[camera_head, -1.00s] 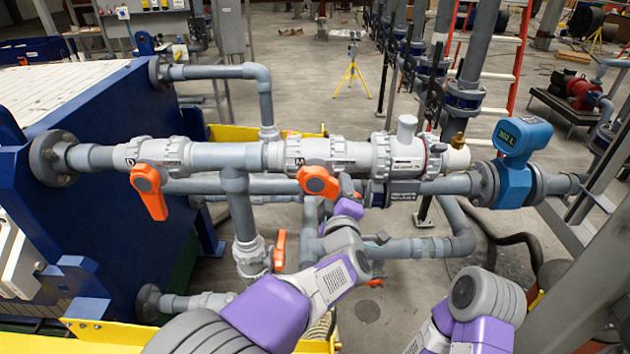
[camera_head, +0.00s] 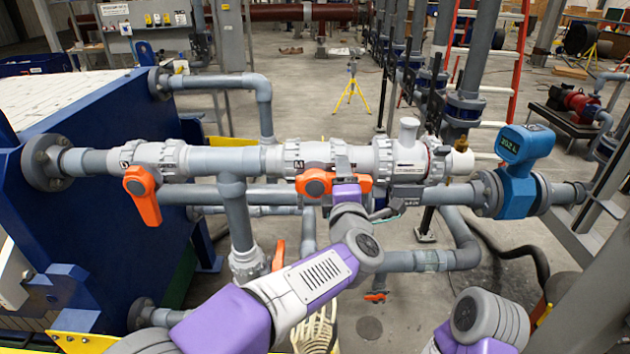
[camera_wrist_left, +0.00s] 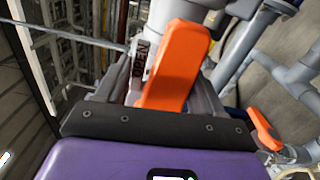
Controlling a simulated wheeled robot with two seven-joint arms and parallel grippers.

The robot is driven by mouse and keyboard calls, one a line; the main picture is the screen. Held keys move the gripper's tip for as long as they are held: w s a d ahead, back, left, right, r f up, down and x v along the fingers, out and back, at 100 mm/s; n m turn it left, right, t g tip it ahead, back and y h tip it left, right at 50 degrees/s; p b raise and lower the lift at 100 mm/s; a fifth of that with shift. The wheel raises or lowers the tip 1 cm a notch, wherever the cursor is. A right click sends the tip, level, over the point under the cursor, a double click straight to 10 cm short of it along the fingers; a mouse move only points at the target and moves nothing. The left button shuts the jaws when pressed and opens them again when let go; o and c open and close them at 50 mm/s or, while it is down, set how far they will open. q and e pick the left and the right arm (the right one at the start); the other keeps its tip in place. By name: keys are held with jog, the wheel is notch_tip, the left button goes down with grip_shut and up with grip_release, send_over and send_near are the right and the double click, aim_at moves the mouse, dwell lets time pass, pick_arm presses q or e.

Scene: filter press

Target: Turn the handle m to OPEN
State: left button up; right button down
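The orange handle m (camera_head: 316,185) sits on the grey valve marked M (camera_head: 305,157) in the upper pipe. Its lever lies about level, pointing right. My left gripper (camera_head: 345,175) is at the lever from the front, with a grey finger above it. In the left wrist view the orange handle (camera_wrist_left: 172,68) stands between the two grey fingers, and they appear shut on it; the exact contact is partly hidden. Lettering that looks like OPEN (camera_wrist_left: 140,65) shows beside the handle. My right gripper is out of view; only part of that arm shows at the lower right.
Another orange handle (camera_head: 141,193), hanging down, is on the valve marked D to the left. A blue meter (camera_head: 517,165) is at the right of the pipe. Lower grey pipes (camera_head: 420,260) run below my left forearm. The blue press (camera_head: 100,230) stands at the left.

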pick_arm(q)
jog(key=shift+o, duration=0.4)
jog(key=shift+s+f, duration=0.1)
jog(key=shift+s, duration=0.15)
jog(key=s+b, duration=0.1)
jog(key=s, duration=0.5)
jog(key=shift+s, duration=0.3)
jog(key=shift+f, duration=0.1)
